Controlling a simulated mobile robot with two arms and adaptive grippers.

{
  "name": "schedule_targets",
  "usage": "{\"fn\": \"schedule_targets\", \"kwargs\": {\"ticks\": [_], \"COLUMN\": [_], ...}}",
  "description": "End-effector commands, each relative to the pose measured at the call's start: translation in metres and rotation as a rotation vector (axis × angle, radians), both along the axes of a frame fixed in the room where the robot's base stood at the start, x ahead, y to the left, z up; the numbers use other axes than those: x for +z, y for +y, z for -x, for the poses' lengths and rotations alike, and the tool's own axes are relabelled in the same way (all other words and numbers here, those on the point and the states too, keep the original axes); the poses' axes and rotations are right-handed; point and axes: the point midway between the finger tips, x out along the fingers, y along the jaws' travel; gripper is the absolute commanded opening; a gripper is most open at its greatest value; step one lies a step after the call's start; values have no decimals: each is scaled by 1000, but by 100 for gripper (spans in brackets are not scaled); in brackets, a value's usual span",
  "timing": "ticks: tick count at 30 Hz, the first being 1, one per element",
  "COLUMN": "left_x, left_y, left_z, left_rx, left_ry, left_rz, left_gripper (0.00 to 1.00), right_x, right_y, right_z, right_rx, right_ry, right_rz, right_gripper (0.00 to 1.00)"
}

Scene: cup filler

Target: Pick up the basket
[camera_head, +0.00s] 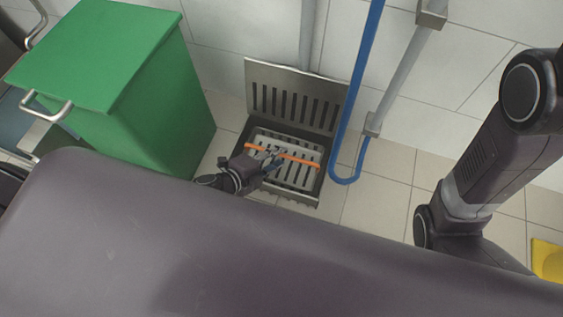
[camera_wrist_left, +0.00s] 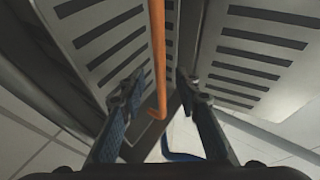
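The basket (camera_head: 297,177) is a grey metal slotted tray with a thin orange handle bar (camera_head: 296,158) across its top. It sits in an open floor drain. My left gripper (camera_head: 273,163) is at the basket's left side, close to the handle. In the left wrist view the gripper (camera_wrist_left: 160,90) is open, with one finger on each side of the orange bar (camera_wrist_left: 158,50). The hooked end of the bar shows between the fingers. I cannot tell whether a finger touches it. My right gripper is out of view; only my right arm shows.
A slotted metal lid (camera_head: 295,95) stands open behind the basket, against the tiled wall. A large green bin (camera_head: 105,60) stands to the left. A blue hose (camera_head: 357,95) and grey pipes (camera_head: 400,80) are to the right. A yellow object (camera_head: 547,260) lies far right.

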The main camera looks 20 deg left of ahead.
Motion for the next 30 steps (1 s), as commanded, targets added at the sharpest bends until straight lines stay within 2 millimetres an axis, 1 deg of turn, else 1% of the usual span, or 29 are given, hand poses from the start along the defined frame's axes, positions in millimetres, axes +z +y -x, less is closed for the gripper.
{"fn": "schedule_targets", "kwargs": {"ticks": [5,8,12,14,30], "left_x": [0,0,0,0,1], "left_y": [0,0,0,0,-1], "left_z": [0,0,0,0,0], "left_rx": [1,0,0,0,-1], "left_ry": [0,0,0,0,-1], "left_rz": [1,0,0,0,1], "left_gripper": [30,21,6,0,0], "right_x": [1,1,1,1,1], "right_y": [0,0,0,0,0], "right_z": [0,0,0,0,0], "right_rx": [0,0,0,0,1], "right_ry": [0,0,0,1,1], "right_rz": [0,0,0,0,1], "right_gripper": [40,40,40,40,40]}}
